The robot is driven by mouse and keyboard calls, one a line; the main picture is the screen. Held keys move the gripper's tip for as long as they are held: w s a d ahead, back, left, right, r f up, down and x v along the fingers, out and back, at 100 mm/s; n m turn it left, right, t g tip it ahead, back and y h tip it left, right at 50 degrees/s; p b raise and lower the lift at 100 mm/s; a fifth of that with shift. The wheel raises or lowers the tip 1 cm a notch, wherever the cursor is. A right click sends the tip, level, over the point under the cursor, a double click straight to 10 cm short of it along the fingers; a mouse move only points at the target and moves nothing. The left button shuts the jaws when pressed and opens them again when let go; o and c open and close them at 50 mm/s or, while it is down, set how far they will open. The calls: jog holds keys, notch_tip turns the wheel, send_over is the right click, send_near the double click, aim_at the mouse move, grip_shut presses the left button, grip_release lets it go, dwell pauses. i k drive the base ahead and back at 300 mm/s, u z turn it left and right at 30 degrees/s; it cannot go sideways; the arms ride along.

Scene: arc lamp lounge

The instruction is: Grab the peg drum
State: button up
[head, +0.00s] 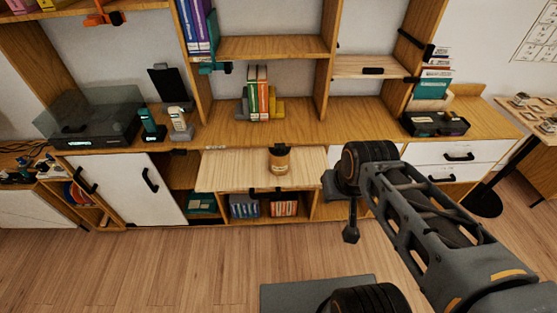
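A small amber-brown drum (279,165) with a dark peg-like top stands upright on a pale fold-down flap (225,172) in the middle of the long wooden unit; it looks like the peg drum. My arm reaches in from the lower right. The dark end part of my gripper (350,232) hangs below the arm's joint, to the right of the drum and apart from it. The rest of my gripper is hidden behind the arm, so I cannot tell whether it is open.
Below the flap are open compartments with small boxes (284,206). A white door (135,188) is at left, white drawers (458,156) at right. Books (258,95), a record player (90,120) and a dark case (435,123) stand on the top.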

aim_at(278, 166)
jog(key=u, duration=1.95)
jog(key=i, duration=1.55)
jog(key=z, duration=2.8)
